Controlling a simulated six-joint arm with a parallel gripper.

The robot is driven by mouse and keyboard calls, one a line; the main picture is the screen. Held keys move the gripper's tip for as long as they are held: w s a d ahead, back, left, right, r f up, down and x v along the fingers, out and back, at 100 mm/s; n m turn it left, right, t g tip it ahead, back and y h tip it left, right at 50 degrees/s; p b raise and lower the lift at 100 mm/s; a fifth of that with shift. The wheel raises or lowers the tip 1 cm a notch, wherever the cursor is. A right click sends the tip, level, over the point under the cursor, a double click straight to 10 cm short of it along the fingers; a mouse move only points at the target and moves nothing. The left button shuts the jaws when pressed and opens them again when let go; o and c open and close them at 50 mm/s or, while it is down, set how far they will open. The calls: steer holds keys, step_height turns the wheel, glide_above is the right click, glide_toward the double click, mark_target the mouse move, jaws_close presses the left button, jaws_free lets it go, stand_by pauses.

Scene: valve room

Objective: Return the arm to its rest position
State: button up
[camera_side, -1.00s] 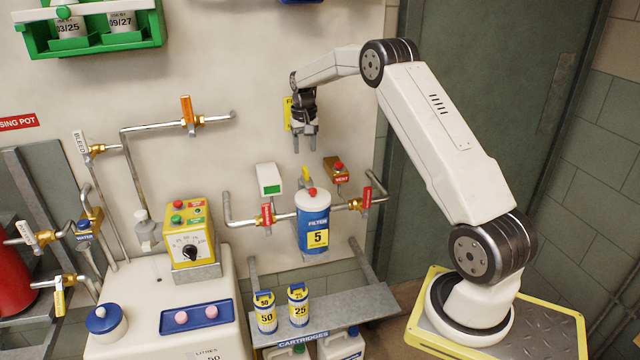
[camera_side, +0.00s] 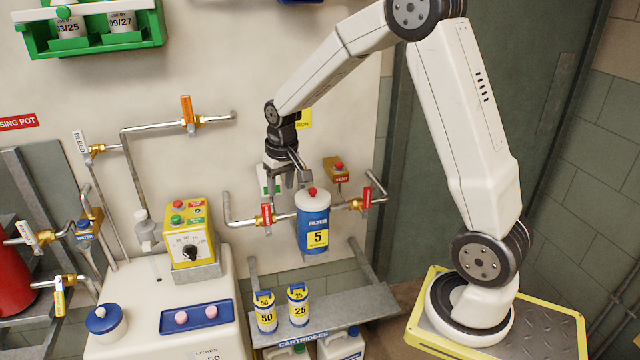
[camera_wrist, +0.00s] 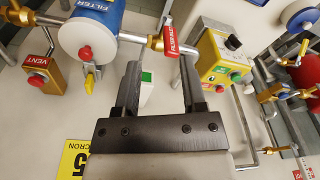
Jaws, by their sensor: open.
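My gripper (camera_side: 290,178) is in front of the wall, just above and left of the blue filter housing (camera_side: 313,228), which has a white cap with a red button and a yellow "5" label. In the wrist view the gripper (camera_wrist: 160,80) shows two dark fingers spread apart with nothing held between them. The filter housing (camera_wrist: 95,22) is at the upper left there. Whether the fingers touch anything cannot be told from the side view.
The red-handled filter valve (camera_side: 266,214) and the vent box (camera_side: 337,168) flank the housing. A yellow control box (camera_side: 188,232) stands on the white tank at left. Two cartridges, 50 (camera_side: 265,312) and 25 (camera_side: 298,305), stand on the shelf (camera_side: 350,305).

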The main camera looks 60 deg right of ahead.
steer(key=s+a+f+n+t, duration=0.1)
steer(key=s+a+n, duration=0.3)
steer(key=s+a, duration=0.7)
steer(key=s+f, duration=0.1)
steer(key=s, duration=0.3)
steer(key=shift+a+f, duration=0.35)
steer(key=shift+a, duration=0.05)
